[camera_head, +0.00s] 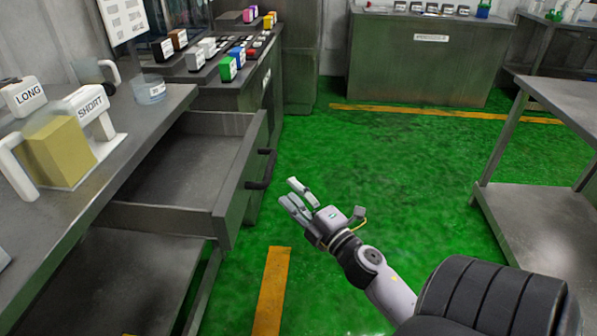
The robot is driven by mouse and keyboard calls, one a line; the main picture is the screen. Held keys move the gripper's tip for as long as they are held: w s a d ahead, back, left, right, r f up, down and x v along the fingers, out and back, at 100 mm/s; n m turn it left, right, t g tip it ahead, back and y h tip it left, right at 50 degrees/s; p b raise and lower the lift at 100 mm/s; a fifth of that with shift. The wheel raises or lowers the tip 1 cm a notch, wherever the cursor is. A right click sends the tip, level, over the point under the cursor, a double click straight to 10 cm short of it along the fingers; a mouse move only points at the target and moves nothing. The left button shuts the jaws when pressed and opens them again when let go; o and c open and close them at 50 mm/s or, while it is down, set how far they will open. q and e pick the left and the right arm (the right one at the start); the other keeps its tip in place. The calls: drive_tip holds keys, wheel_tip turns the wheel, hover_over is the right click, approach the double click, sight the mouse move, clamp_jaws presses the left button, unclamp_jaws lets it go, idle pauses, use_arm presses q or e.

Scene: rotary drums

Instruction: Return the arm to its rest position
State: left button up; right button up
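My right gripper (287,191) is in the middle of the head view, over the green floor. Its arm comes in from the lower right. The fingers are spread with a gap between them, and nothing is held. The fingertips point up and left, toward the pulled-out drawer (228,190), and appear apart from its black handle (262,169). My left gripper is not in view.
The drawer stands open from the left workbench (150,110). That bench carries a yellow block (58,150), a clear cup (150,90) and white labelled pieces. A metal table (560,100) stands at right. The green floor (390,160) between is clear.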

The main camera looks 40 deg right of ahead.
drive_tip(key=shift+s, duration=0.75)
drive_tip(key=shift+f, duration=0.1)
